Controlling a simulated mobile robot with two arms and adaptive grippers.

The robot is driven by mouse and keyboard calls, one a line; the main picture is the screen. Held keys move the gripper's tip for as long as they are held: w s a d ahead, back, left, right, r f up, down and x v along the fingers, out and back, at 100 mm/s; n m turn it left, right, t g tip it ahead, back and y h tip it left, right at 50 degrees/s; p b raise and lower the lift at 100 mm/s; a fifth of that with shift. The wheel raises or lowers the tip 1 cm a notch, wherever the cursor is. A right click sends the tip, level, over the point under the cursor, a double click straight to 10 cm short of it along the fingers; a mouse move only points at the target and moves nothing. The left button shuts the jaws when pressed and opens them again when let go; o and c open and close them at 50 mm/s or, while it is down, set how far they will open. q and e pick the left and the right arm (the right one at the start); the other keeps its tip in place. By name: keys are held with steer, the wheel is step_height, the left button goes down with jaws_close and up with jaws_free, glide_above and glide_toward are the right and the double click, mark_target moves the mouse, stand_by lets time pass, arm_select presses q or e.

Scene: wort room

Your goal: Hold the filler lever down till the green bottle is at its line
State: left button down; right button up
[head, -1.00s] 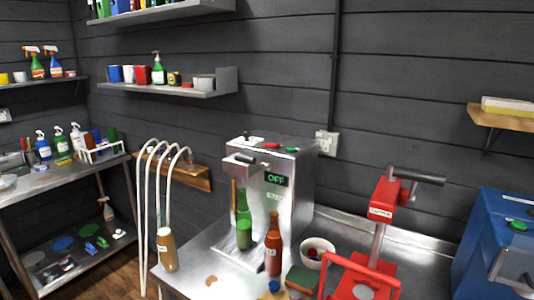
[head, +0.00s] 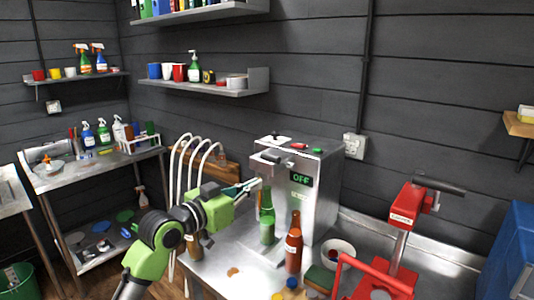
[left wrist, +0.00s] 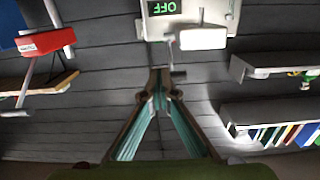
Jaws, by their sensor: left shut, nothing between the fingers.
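The steel filler (head: 322,200) stands on the steel table, and its display (head: 301,178) reads OFF in green. The filler lever (head: 268,157) sticks out from its upper front; a pale block in the left wrist view (left wrist: 203,38) looks like its handle. The green bottle (head: 267,217) stands upright at the filler's front, with brighter green in its lower part. My left gripper (head: 257,183) is shut and empty, below the lever and close to the bottle's neck in the head view. Its fingertips (left wrist: 159,72) meet in the left wrist view, apart from the pale block. My right gripper is out of view.
A brown bottle (head: 293,244) stands right of the green one. A white bowl (head: 338,252), a sponge (head: 321,278) and a red capper (head: 402,225) are further right. Pale hoses (head: 182,165) hang left of the filler. A blue machine (head: 515,250) is at the far right.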

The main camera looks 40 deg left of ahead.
arm_select(q)
step_height(320, 180, up, 9)
steer(key=a+t, duration=0.2)
steer(key=shift+s+a+f, duration=0.2)
steer(key=shift+s, duration=0.25)
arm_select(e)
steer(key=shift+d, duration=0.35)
arm_select(q)
steer(key=shift+w+d+r, duration=0.1)
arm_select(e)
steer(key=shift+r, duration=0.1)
arm_select(q)
steer(key=r+p, duration=0.2)
steer(key=p, duration=0.4)
glide_above(281, 162)
steer(key=a, duration=0.4)
steer(key=f, duration=0.2)
steer(key=s+f, duration=0.1)
steer(key=f, duration=0.1)
steer(key=shift+s+f, duration=0.15)
steer(key=shift+f, duration=0.25)
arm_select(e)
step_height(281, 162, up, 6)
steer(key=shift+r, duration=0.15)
